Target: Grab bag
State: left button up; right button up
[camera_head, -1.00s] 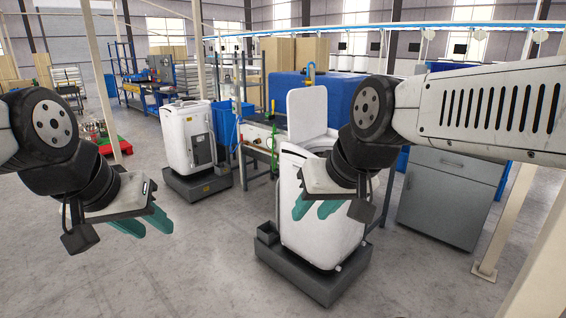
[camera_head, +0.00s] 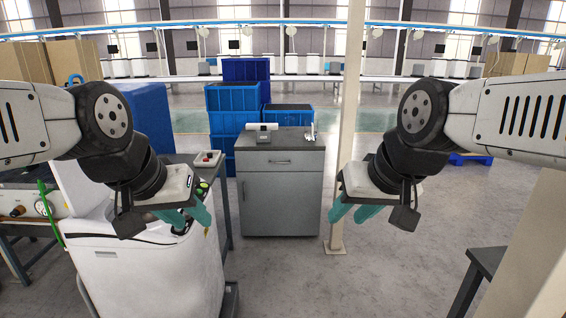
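No bag can be made out in the head view. My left gripper (camera_head: 200,212) is at the left, in front of the white machine with its lid raised; its teal fingers point down and nothing shows between them. My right gripper (camera_head: 352,212) is right of the middle, over the floor beside the cream post; its teal fingers look a little apart and hold nothing that I can see. A grey cabinet (camera_head: 279,205) with a drawer stands between the two grippers, further off. A white roll-like item (camera_head: 262,128) lies on its top.
The white machine (camera_head: 165,275) stands close at the lower left. A cream post (camera_head: 347,120) rises right of the cabinet. Blue crates (camera_head: 228,98) are stacked behind the cabinet. A dark table (camera_head: 495,262) is at the lower right. The floor in the middle is clear.

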aim_at(263, 136)
jog(key=i+l+z, duration=0.25)
jog(key=i, duration=0.75)
jog(key=i+z, duration=0.25)
jog(key=i, duration=0.75)
jog(key=i+j+u, duration=0.15)
jog(key=i+u, duration=0.65)
jog(key=i, duration=0.15)
jog(key=i+l+u, duration=0.15)
jog(key=i+u, duration=0.2)
jog(key=i+l+u, duration=0.4)
jog(key=i, duration=0.2)
jog(key=j, duration=0.1)
